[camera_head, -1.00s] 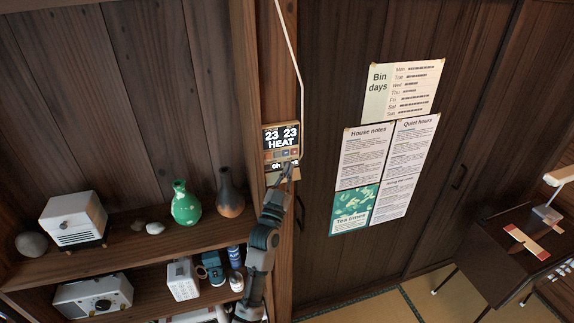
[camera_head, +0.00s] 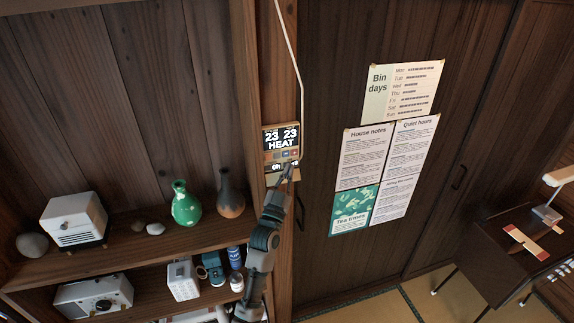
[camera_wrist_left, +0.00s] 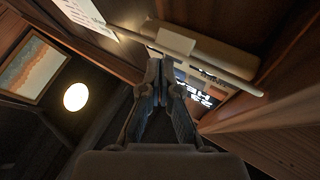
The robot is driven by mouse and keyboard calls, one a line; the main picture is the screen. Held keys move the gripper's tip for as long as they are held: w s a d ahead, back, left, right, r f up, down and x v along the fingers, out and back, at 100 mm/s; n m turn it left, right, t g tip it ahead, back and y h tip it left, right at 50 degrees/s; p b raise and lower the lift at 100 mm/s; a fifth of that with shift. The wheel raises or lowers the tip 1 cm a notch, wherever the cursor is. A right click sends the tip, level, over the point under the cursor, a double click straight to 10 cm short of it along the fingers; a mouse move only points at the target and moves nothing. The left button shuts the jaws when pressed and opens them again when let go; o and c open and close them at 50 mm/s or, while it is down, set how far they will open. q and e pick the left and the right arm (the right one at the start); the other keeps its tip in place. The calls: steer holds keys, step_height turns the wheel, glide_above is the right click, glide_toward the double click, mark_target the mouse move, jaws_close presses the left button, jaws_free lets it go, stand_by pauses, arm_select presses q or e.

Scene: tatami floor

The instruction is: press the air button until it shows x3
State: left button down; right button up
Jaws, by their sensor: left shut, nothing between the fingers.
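A small wall controller (camera_head: 281,141) hangs on the wooden post, with a lit display reading 23, 23 and HEAT. A row of small coloured buttons lies below the display, and a lower strip of text beneath it is partly covered by my gripper. The air button and its count cannot be read clearly. My left gripper (camera_head: 288,168) is shut and empty, its tips at the lower part of the controller; whether they touch cannot be told. In the left wrist view the shut fingers (camera_wrist_left: 158,68) point at the controller's beige casing (camera_wrist_left: 215,50). My right gripper is out of view.
A shelf (camera_head: 130,240) at left holds a green vase (camera_head: 186,204), a brown vase (camera_head: 230,193) and a white box (camera_head: 74,220). Paper notices (camera_head: 376,160) hang on the dark panel at right. A white cable (camera_head: 292,50) runs down to the controller.

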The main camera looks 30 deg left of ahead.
arm_select(q)
steer(key=shift+s+d, duration=0.35)
steer(key=shift+d, duration=0.1)
steer(key=s+d+p, duration=0.2)
steer(key=s+d, duration=0.1)
steer(key=shift+s+d, duration=0.1)
steer(key=shift+d, duration=0.25)
steer(key=shift+f, duration=0.1)
stand_by(1.4)
